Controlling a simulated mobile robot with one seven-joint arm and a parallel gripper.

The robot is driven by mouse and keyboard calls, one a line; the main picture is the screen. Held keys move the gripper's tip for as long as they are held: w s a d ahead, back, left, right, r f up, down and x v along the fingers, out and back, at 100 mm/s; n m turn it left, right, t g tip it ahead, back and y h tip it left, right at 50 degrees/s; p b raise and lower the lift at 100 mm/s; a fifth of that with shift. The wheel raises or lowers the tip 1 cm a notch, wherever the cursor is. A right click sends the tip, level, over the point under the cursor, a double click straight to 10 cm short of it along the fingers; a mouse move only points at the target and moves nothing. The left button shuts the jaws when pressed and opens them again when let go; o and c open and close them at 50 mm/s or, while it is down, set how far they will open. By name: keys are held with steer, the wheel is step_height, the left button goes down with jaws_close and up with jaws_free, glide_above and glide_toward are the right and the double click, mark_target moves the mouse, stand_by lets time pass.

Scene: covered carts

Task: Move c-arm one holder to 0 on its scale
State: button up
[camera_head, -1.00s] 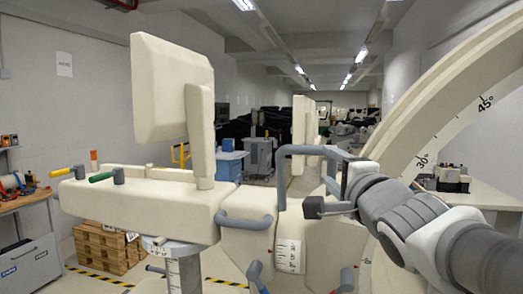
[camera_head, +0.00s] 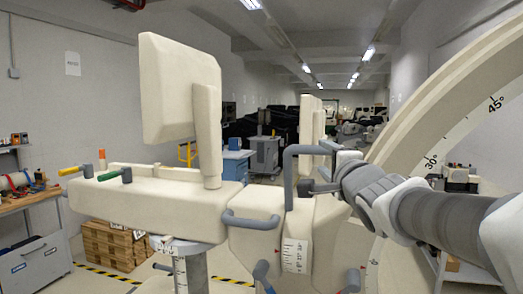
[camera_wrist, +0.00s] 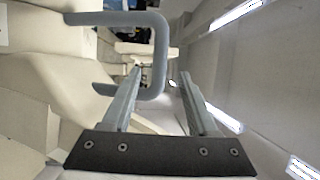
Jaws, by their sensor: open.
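The cream c-arm stand shows in the head view, with its large arc (camera_head: 437,115) marked 30° and 45° at the right. A cream holder block (camera_head: 257,240) in the middle has a white scale strip (camera_head: 294,256) with a red pointer mark beside it; its figures are too small to read. A grey U-shaped handle (camera_head: 288,180) rises above the strip. My gripper (camera_head: 308,187) is at this handle. In the wrist view the jaws of my gripper (camera_wrist: 160,72) are apart, and the handle's end bar (camera_wrist: 160,50) appears between them. Contact cannot be told.
A cream monitor (camera_head: 180,90) stands on a long body at the left. Another curved grey handle (camera_head: 252,221) is left of the strip. A blue cart (camera_head: 237,163) stands behind.

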mark_target(316, 152)
steer(key=shift+w+a+r, duration=0.1)
steer(key=shift+w+a, duration=0.05)
steer(key=shift+w, duration=1.75)
steer(key=shift+w+a+r, duration=0.1)
steer(key=shift+w, duration=1.75)
jaws_close()
